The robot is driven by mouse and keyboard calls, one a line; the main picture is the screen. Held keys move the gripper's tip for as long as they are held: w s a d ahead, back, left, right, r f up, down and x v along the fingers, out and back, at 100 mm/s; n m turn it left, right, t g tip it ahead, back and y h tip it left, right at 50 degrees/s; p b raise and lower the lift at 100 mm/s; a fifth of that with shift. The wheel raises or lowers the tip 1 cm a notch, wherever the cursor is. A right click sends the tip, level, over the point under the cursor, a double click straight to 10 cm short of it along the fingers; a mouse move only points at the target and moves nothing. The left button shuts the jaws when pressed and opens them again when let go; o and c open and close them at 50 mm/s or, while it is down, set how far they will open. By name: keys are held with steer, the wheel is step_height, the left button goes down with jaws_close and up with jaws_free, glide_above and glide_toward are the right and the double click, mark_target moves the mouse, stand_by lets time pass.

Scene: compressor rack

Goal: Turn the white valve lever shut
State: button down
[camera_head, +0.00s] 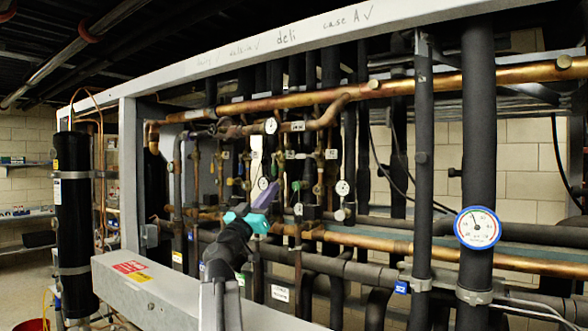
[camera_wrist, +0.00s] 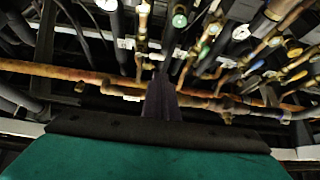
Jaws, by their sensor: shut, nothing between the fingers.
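A long white upright piece (camera_head: 256,156), which looks like the white valve lever, shows among the copper pipes in the middle of the head view. Its lower end is close to a round gauge, and I cannot tell its exact joint to the valve. My gripper (camera_head: 275,186) has purple fingers on a teal body and points up into the pipework, below and slightly right of the white piece. The fingers are shut and empty, apart from the white piece in the picture. In the wrist view, the shut fingers (camera_wrist: 160,82) stand before a copper pipe. I cannot pick out the lever there.
A copper pipe (camera_wrist: 60,71) crosses behind the fingers in the wrist view. Several gauges and valves crowd the rack. A large blue-rimmed gauge (camera_head: 478,228) sits on a thick black pipe at right. A grey box (camera_head: 165,290) with labels stands at front left.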

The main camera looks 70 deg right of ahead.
steer(key=shift+s+d, duration=0.15)
steer(key=shift+d, duration=0.05)
steer(key=p, duration=0.3)
glide_toward(298, 157)
steer(key=x, duration=0.6)
steer(key=shift+d, duration=0.25)
steer(key=shift+s+r, duration=0.15)
steer(key=shift+r, duration=0.05)
stand_by(0.4)
